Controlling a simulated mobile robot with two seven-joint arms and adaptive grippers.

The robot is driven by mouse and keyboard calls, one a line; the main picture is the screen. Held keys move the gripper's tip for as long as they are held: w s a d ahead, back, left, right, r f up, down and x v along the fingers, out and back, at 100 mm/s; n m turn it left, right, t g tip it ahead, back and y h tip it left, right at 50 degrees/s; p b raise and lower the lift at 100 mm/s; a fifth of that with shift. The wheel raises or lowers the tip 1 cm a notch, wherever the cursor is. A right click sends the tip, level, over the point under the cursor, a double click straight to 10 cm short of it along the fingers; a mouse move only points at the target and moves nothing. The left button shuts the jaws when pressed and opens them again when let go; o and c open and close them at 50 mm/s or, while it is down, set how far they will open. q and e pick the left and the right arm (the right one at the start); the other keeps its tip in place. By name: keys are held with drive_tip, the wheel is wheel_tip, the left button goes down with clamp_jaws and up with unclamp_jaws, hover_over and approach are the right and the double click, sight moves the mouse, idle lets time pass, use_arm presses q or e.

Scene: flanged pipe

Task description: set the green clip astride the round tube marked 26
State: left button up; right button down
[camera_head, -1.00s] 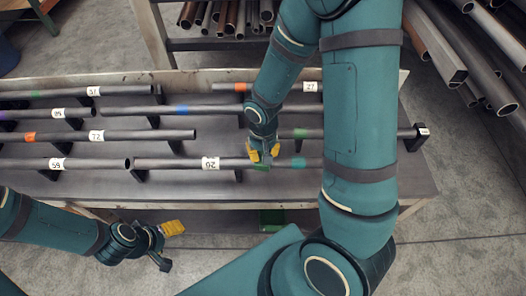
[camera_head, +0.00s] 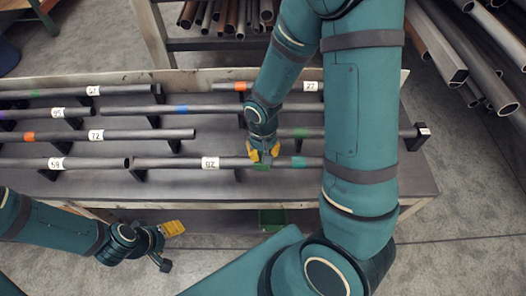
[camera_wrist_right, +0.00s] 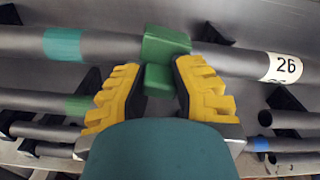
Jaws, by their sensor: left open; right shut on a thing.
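The round tube marked 26 (camera_head: 180,163) lies in the front row of the rack. In the right wrist view the tube (camera_wrist_right: 228,59) bears a white label 26 at the right and a teal band at the left. The green clip (camera_wrist_right: 166,44) covers the tube's width between band and label; it also shows small in the head view (camera_head: 261,168). Whether it is fully seated I cannot tell. My right gripper (camera_head: 263,153) is shut on the clip's grip block, its yellow fingers (camera_wrist_right: 159,82) either side. My left gripper (camera_head: 168,245) is open and empty, in front of the bench.
Several other labelled tubes, such as the one marked 72 (camera_head: 140,135), lie on black supports on the grey bench (camera_head: 415,187). A green bin (camera_head: 272,219) stands below the front edge. My right arm hides the rack's right part.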

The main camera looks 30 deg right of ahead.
drive_tip(key=shift+f+b, duration=0.3)
drive_tip(key=c, duration=0.8)
unclamp_jaws()
wheel_tip(320, 180, up, 12)
drive_tip(key=shift+r, duration=0.1)
